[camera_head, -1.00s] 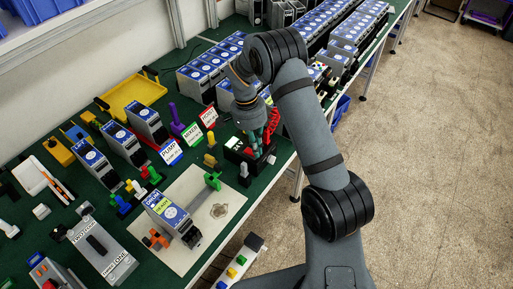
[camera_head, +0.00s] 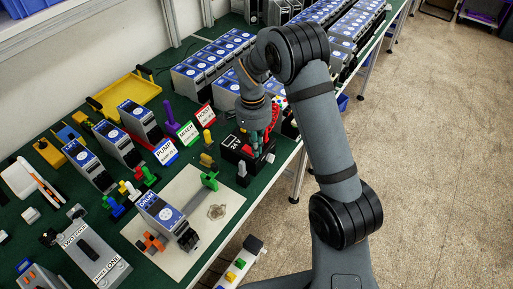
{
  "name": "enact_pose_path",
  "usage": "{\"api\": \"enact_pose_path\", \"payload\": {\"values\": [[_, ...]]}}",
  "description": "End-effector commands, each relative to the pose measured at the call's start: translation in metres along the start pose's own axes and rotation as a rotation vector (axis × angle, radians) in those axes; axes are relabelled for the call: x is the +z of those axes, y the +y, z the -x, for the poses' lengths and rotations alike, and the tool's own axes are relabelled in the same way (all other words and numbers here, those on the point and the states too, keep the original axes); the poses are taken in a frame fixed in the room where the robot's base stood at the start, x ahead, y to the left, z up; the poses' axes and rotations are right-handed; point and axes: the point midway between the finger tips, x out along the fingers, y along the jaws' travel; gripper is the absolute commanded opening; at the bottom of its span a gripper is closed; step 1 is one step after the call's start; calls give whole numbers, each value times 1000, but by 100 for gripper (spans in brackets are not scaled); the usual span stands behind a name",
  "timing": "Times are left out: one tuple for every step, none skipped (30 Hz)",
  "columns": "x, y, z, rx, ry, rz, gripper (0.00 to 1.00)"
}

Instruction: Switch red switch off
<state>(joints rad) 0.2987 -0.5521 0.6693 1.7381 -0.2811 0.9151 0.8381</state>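My gripper (camera_head: 254,133) points down over a black box marked 24V (camera_head: 232,150) near the front edge of the green bench. The fingers are small and dark against the box, so I cannot tell whether they are open, shut or touching anything. Red parts (camera_head: 275,113) show just right of the gripper, partly behind it. I cannot make out a red switch or its position; the box top is largely hidden by my gripper. A grey unit labelled DRUM (camera_head: 160,211) stands on a pale plate, left of and nearer than the box.
PUMP (camera_head: 166,152), MIXER (camera_head: 188,133) and HOIST (camera_head: 205,116) signs stand left of the box. A yellow tray (camera_head: 133,92) lies behind. Grey units (camera_head: 205,72) line the back. A small orange-red part (camera_head: 151,242) sits beside DRUM. Open floor (camera_head: 430,170) lies to the right.

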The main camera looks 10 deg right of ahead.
Motion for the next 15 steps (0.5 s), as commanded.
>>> {"api": "enact_pose_path", "payload": {"values": [[0, 0, 4, 0, 0, 0, 0], [0, 0, 6, 0, 0, 0, 0], [0, 0, 7, 0, 0, 0, 0], [0, 1, 8, 1, 0, 0, 0], [0, 1, 8, 1, 0, -1, 0], [0, 1, 8, 1, 0, -1, 0], [0, 1, 8, 1, 0, -1, 0], [0, 1, 8, 1, 0, -1, 0], [0, 1, 8, 1, 0, -1, 0], [0, 1, 8, 1, 0, -1, 0], [0, 1, 8, 1, 0, 0, 0], [0, 1, 8, 1, 0, 0, 0], [0, 1, 8, 1, 0, 0, 0], [0, 1, 8, 1, 0, 0, 0], [0, 1, 9, 0, 0, 0, 0]]}}
